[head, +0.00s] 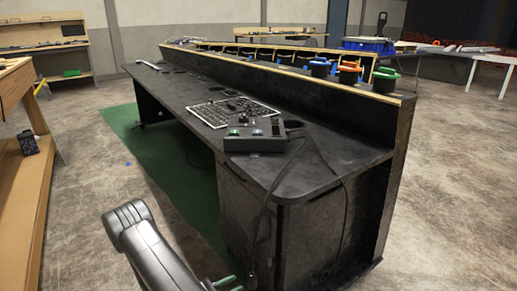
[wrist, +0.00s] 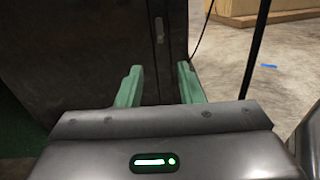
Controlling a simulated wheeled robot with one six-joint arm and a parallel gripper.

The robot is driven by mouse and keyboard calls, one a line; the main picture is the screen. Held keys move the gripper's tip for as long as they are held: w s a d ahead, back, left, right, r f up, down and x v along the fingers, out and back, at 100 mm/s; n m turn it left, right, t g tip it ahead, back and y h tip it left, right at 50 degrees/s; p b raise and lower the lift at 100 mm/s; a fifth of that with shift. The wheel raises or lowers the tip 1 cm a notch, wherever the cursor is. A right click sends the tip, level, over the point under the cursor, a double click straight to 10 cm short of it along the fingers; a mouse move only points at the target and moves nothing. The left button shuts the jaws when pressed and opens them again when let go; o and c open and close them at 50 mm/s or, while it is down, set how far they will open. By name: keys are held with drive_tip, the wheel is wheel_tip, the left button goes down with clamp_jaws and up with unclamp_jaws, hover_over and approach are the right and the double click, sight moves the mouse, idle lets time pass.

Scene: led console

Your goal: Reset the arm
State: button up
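My gripper (wrist: 160,86) shows in the wrist view with its two green fingers apart and nothing between them. It faces the dark side panel of the console (wrist: 90,50). In the head view my grey arm is at the bottom, and a green finger shows low beside the console's near end; the rest of the gripper is hidden. The black console desk (head: 290,185) stands in the middle. A control box (head: 255,137) with lit green buttons lies on its top, in front of a black button grid (head: 228,110).
Black cables (head: 335,190) hang over the console's near end, close to my arm. A wooden bench (head: 20,160) stands at the left. Concrete floor is clear at the lower right. Orange, blue and green round items (head: 349,72) line the console's upper ledge.

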sight(269, 264)
drive_tip(key=b+x, duration=0.3)
drive_tip(key=x, duration=1)
drive_tip(key=shift+w+d, duration=0.15)
drive_tip(key=shift+d, duration=0.05)
drive_tip(key=p+v, duration=0.3)
drive_tip(key=v, duration=1.1)
drive_tip(key=b+x, duration=0.3)
drive_tip(key=x, duration=1.1)
drive_tip(key=shift+d+f, duration=0.1)
drive_tip(key=shift+d, duration=0.05)
drive_tip(key=shift+n+p, duration=0.4)
drive_tip(key=shift+n, duration=0.4)
drive_tip(key=n+p, duration=0.1)
drive_tip(key=n, duration=0.3)
drive_tip(key=shift+p, duration=0.35)
drive_tip(key=shift+n+p, duration=0.65)
drive_tip(key=shift+n, duration=1.35)
